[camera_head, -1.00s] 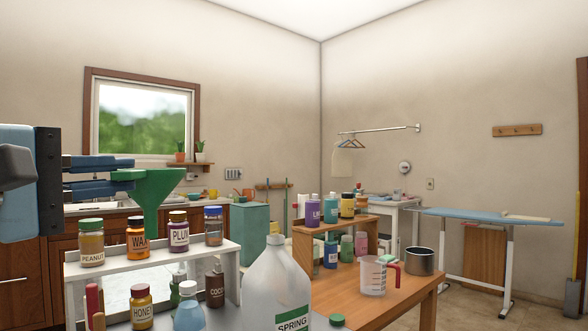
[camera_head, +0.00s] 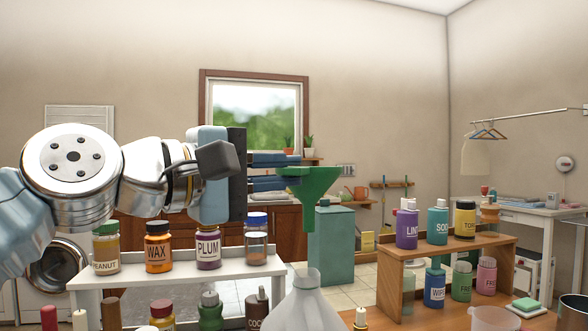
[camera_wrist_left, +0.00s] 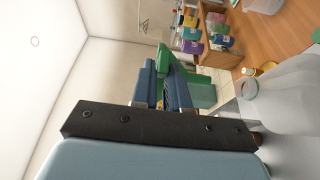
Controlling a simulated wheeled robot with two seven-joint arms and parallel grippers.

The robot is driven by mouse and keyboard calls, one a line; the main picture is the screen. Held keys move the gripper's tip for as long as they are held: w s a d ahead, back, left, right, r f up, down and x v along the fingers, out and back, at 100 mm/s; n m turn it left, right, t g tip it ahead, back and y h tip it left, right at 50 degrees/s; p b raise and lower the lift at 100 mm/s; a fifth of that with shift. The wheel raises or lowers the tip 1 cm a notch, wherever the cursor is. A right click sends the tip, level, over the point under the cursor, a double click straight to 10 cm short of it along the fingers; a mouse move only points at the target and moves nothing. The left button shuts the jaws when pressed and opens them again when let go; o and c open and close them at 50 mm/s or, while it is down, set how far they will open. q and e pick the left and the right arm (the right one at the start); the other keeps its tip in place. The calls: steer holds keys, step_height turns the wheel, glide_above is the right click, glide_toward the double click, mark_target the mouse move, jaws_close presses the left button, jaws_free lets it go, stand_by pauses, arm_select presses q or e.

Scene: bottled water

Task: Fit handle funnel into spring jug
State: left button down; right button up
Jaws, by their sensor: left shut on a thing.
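My left gripper (camera_head: 282,174) is shut on the green handle funnel (camera_head: 311,190) by its handle. The funnel is upright, spout down. The clear spring jug (camera_head: 304,303) stands below, its open neck just under the spout tip in the head view; whether they are lined up in depth I cannot tell. The jug's lower part and label are out of the head view. In the left wrist view the funnel (camera_wrist_left: 200,90) shows beyond the fingers, and the jug (camera_wrist_left: 285,100) is to the right with its mouth apart from the funnel. My right gripper is not in view.
A white shelf (camera_head: 185,276) with jars such as the plum jar (camera_head: 208,249) stands left of the jug. A wooden shelf (camera_head: 448,262) with several bottles stands to the right. A measuring cup (camera_head: 494,319) is at the lower right.

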arm_select(q)
step_height(320, 180, down, 10)
steer(key=b, duration=0.8)
steer(key=shift+f+b, duration=0.15)
steer(key=shift+b, duration=0.2)
steer(key=c, duration=1.1)
jaws_free()
steer(key=shift+o, duration=0.2)
steer(key=shift+s, duration=0.1)
